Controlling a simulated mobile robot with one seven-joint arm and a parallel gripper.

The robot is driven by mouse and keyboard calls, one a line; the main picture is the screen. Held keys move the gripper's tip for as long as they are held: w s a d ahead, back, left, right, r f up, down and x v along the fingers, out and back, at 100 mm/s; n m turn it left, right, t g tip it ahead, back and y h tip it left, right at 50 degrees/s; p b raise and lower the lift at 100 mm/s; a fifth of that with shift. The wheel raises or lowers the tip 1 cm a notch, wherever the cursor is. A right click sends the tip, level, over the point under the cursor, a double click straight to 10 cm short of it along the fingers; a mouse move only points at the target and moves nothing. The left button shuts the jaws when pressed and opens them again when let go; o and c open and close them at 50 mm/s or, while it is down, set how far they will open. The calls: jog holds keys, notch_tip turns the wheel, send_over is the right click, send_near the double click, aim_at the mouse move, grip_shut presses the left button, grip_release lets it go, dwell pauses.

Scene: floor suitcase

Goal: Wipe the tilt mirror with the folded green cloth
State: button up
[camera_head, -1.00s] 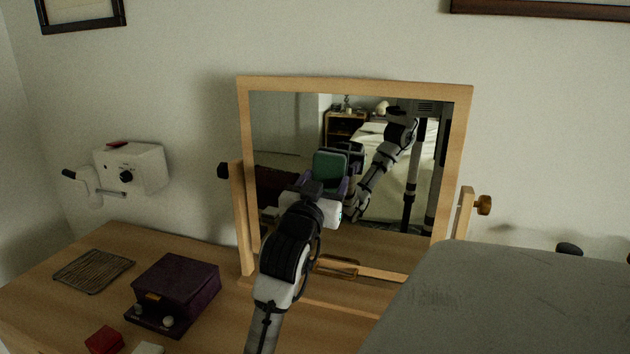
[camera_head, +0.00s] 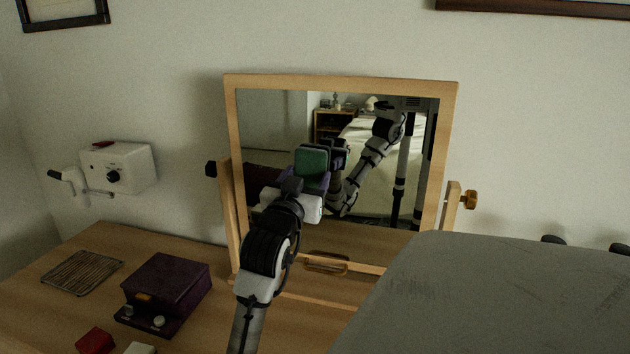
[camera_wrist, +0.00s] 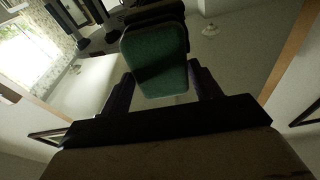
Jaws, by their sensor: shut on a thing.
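The tilt mirror (camera_head: 270,120) stands on the wooden dresser in a pale wood frame, held between two side posts with knobs. My gripper (camera_head: 311,182) is in front of the left-middle part of the glass. It is shut on the folded green cloth (camera_head: 311,162), which stands up from the fingers. In the wrist view the green cloth (camera_wrist: 156,58) sits between my purple fingers, with the mirror's reflection behind it. A darker shape lies right behind the cloth there, likely its reflection. I cannot tell whether the cloth touches the glass.
A dark purple box (camera_head: 175,283) and a striped mat (camera_head: 82,272) lie on the dresser (camera_head: 110,245) at the left. A red block (camera_head: 95,341) is at the front. A white wall device (camera_head: 120,168) hangs at the left. A large grey surface (camera_head: 490,295) fills the lower right.

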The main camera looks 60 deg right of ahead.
jog(key=shift+w+a+f+b, duration=0.15)
jog(key=shift+w+a, duration=0.25)
jog(key=shift+w, duration=0.95)
jog(key=shift+w+a+r+b, duration=0.15)
jog(key=shift+w+a, duration=0.3)
jog(key=shift+w, duration=0.85)
jog(key=shift+w+a+f+b, duration=0.1)
jog(key=shift+w+a+b, duration=0.25)
jog(key=shift+w, duration=1)
jog(key=r+v, duration=0.1)
jog(key=v, duration=0.5)
jog(key=shift+b, duration=0.4)
jog(key=shift+s+a, duration=0.1)
jog(key=shift+a, duration=0.05)
jog(key=v, duration=0.3)
jog(key=shift+r, duration=0.3)
